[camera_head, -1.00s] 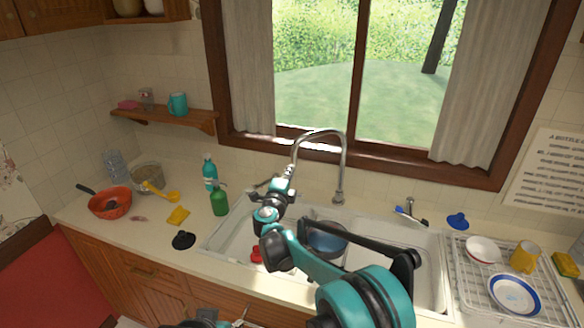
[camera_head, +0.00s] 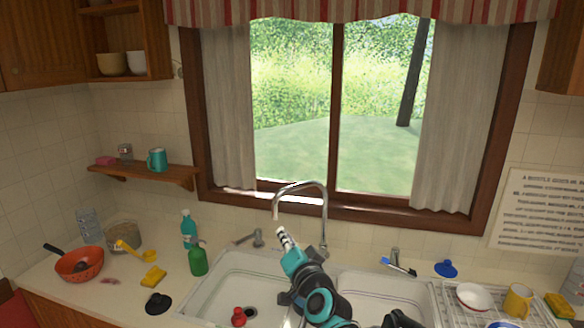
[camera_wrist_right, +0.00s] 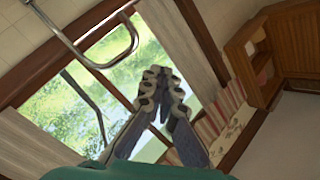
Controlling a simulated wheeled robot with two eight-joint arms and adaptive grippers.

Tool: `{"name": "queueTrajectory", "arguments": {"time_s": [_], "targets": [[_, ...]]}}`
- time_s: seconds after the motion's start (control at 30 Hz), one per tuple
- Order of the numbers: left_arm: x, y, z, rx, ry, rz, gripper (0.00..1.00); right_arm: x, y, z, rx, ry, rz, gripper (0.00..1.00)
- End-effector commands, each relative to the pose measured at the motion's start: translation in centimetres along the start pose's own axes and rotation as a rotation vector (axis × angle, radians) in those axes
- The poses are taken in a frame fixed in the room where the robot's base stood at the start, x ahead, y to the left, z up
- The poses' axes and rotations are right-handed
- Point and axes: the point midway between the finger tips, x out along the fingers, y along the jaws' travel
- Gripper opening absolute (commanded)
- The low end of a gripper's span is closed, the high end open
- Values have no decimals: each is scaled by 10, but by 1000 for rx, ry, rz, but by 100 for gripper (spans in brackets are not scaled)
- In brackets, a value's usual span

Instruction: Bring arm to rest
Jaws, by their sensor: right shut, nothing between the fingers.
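My right gripper (camera_head: 283,236) is raised over the sink (camera_head: 222,277), in front of the faucet (camera_head: 325,220), with its fingertips pointing up and to the left. In the right wrist view its fingers (camera_wrist_right: 163,88) are closed together and hold nothing. The window and the faucet (camera_wrist_right: 98,62) show beyond the fingers. My left gripper is not in view.
An orange pan (camera_head: 80,264), a green bottle (camera_head: 198,258) and a yellow sponge (camera_head: 153,277) stand or lie on the counter left of the sink. A dish rack (camera_head: 450,308) is at right. A wooden shelf (camera_head: 150,174) is on the wall.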

Motion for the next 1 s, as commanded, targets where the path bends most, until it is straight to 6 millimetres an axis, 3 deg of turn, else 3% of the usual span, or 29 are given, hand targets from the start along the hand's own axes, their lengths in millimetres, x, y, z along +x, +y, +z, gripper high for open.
{"name": "queueTrajectory", "arguments": {"time_s": [0.03,0.17,0.3,0.5,0.6,0.7,1.0], "targets": [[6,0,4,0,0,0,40,-27,18,7,-75,-59,31,0],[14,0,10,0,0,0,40,-99,72,36,-271,-243,149,0],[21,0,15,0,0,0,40,-180,143,68,-432,-430,318,0],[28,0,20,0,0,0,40,-277,224,98,-558,-624,542,0],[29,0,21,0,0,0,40,-307,246,106,-585,-679,614,0],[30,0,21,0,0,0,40,-323,257,109,-598,-707,653,0],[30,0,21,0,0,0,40,-326,259,109,-602,-716,664,0]]}}
